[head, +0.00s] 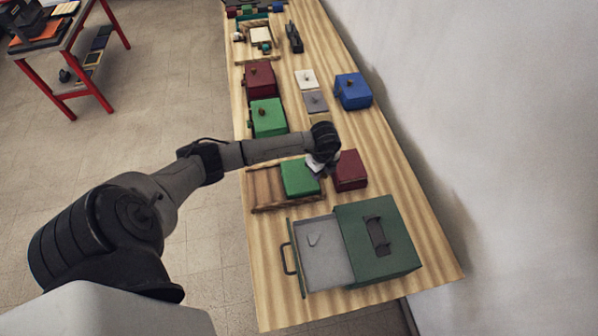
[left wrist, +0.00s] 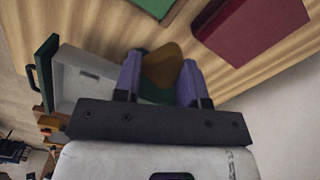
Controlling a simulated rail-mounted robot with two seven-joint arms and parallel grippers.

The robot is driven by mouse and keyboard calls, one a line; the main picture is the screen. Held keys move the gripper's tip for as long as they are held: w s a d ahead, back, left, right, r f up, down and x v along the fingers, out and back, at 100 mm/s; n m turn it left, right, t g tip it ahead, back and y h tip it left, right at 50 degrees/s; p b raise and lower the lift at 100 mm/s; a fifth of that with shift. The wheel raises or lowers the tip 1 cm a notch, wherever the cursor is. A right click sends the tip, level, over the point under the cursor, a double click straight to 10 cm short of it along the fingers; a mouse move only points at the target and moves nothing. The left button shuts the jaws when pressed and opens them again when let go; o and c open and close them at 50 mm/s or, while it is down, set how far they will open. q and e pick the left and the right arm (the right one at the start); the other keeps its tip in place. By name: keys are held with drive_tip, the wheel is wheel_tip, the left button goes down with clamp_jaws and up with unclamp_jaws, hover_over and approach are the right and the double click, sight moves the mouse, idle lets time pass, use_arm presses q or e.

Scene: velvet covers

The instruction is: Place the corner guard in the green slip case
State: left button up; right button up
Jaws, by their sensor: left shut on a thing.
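My left gripper (head: 318,166) is above the table between a green case and a dark red case. In the left wrist view its purple fingers (left wrist: 160,80) are shut on a brown, rounded flat piece, which looks like the corner guard (left wrist: 162,62). In the head view the wrist hides this piece. The green case (head: 299,177), likely the green slip case, lies at the right end of a wooden tray, and its edge shows in the left wrist view (left wrist: 155,5). I cannot see its opening. My right gripper is not in view.
The dark red case (head: 349,171) is just right of the gripper. The wooden tray (head: 268,186) is partly bare. Another green box (head: 267,117) and a blue box (head: 353,91) stand farther back.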

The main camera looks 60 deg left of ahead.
use_arm(q)
hover_over(298, 176)
wheel_tip(298, 176, down, 6)
drive_tip(key=shift+r+p, duration=0.2)
drive_tip(key=shift+p, duration=0.15)
drive_tip(key=shift+f, duration=2)
drive_tip(key=shift+f, duration=0.2)
drive_tip(key=o, duration=0.9)
drive_tip(key=shift+r, duration=0.1)
